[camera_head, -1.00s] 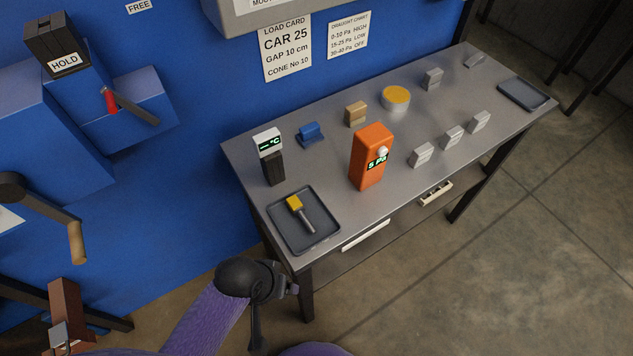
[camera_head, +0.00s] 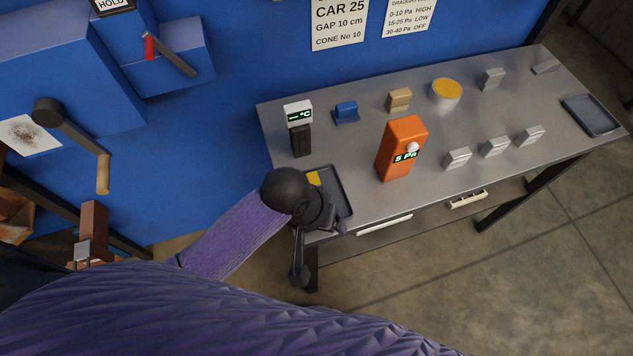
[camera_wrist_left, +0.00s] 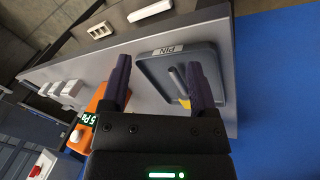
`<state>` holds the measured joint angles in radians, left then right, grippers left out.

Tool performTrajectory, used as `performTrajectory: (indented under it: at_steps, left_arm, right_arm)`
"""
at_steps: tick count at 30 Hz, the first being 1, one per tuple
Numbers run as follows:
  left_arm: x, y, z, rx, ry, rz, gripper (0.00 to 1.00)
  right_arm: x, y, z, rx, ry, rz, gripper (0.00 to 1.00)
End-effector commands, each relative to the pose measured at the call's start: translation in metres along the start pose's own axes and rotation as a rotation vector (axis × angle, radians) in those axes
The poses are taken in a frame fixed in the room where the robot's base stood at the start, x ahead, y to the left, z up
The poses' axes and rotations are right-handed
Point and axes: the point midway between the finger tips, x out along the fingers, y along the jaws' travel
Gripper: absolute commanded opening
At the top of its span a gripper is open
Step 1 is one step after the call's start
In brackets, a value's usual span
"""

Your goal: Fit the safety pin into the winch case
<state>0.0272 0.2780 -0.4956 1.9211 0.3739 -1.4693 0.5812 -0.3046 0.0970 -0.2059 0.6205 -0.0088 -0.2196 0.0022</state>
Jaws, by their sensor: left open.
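The safety pin, with a yellow head (camera_head: 313,178) and a grey shaft, lies in a dark tray (camera_head: 338,183). My left wrist hides much of both in the head view. In the left wrist view the tray (camera_wrist_left: 207,58) carries a "PIN" label, and the pin's shaft (camera_wrist_left: 176,77) shows between my fingers, with its yellow head partly behind one finger. My left gripper (camera_wrist_left: 160,77) is open and empty, above the tray. A blue case (camera_head: 75,75) with a crank, probably the winch case, stands at the left. My right gripper is not in view.
An orange "5 Pa" meter (camera_head: 402,148) stands right of the tray, and a °C meter (camera_head: 300,128) stands behind it. Several small blocks, a yellow-topped pot (camera_head: 446,94) and another tray (camera_head: 592,115) are farther right. A wooden-handled crank (camera_head: 75,140) juts out at the left.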

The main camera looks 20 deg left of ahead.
Motion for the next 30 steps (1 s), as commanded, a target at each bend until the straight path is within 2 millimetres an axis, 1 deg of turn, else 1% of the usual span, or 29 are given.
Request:
performTrajectory:
  at_steps: [5, 8, 11, 15, 18, 20, 21, 27, 30]
  left_arm:
    - [-0.007, 0.008, -0.023, -0.066, -0.035, -0.014, 0.76]
    - [-0.015, 0.008, -0.042, -0.144, -0.068, -0.054, 0.76]
    - [-0.027, 0.001, -0.062, -0.256, -0.094, -0.126, 0.76]
    - [-0.052, -0.019, -0.092, -0.454, -0.098, -0.253, 0.76]
    - [-0.064, -0.029, -0.103, -0.553, -0.09, -0.308, 0.76]
    - [-0.063, -0.032, -0.104, -0.576, -0.091, -0.32, 0.76]
    - [-0.058, -0.034, -0.103, -0.582, -0.092, -0.322, 0.76]
    - [-0.019, -0.044, -0.096, -0.58, -0.093, -0.322, 0.76]
    - [-0.006, -0.047, -0.093, -0.579, -0.092, -0.32, 0.76]
  right_arm:
    - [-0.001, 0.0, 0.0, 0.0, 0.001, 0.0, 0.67]
    - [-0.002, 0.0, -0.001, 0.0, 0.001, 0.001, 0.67]
    - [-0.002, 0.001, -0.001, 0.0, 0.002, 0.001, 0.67]
    - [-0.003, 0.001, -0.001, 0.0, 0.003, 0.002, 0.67]
    - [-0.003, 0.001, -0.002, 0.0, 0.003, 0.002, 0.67]
    - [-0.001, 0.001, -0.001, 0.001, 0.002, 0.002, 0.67]
    - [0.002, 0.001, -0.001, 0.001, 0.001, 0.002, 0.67]
    - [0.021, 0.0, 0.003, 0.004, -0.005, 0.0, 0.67]
    - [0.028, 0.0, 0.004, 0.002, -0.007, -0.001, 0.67]
